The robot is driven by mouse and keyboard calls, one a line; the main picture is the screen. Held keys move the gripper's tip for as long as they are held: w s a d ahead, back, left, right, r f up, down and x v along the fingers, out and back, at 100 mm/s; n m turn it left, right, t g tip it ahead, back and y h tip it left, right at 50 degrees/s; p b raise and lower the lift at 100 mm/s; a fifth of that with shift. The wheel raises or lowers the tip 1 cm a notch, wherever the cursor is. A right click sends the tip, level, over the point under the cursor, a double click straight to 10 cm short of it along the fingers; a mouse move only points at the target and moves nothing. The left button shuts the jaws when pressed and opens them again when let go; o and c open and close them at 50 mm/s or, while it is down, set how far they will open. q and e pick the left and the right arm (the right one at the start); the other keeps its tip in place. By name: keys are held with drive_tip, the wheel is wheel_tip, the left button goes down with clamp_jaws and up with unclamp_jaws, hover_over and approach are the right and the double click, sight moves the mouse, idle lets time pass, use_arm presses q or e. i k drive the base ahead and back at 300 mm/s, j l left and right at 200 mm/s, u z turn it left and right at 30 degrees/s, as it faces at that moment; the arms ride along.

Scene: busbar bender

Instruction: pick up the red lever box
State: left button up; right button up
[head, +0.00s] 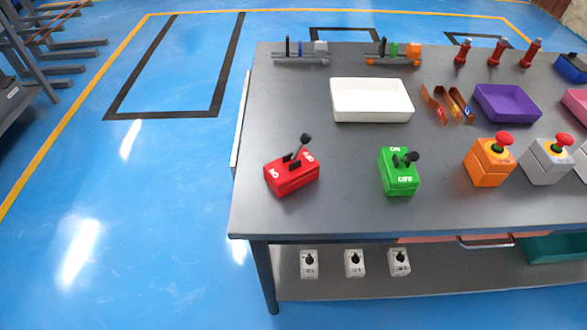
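The red lever box (291,178) sits near the left end of the grey table top. It is turned at a slant, with white lettering and a black lever with a dark knob pointing up and to the right. Neither of my grippers shows in the head view, and nothing touches the box.
A green lever box (399,172) stands to its right. An orange button box (489,163) and a grey one (547,159) stand farther right. A white tray (371,100) lies behind. The table top (262,125) is bare around the red box. Small switch boxes (354,263) sit on the lower shelf.

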sight(284, 175)
drive_tip(key=k+j+z, duration=0.15)
drive_tip(key=j+z, duration=0.25)
drive_tip(key=k+j+z, duration=0.2)
drive_tip(key=j+z, duration=0.15)
drive_tip(key=k+j+z, duration=0.2)
drive_tip(key=j+z, duration=0.2)
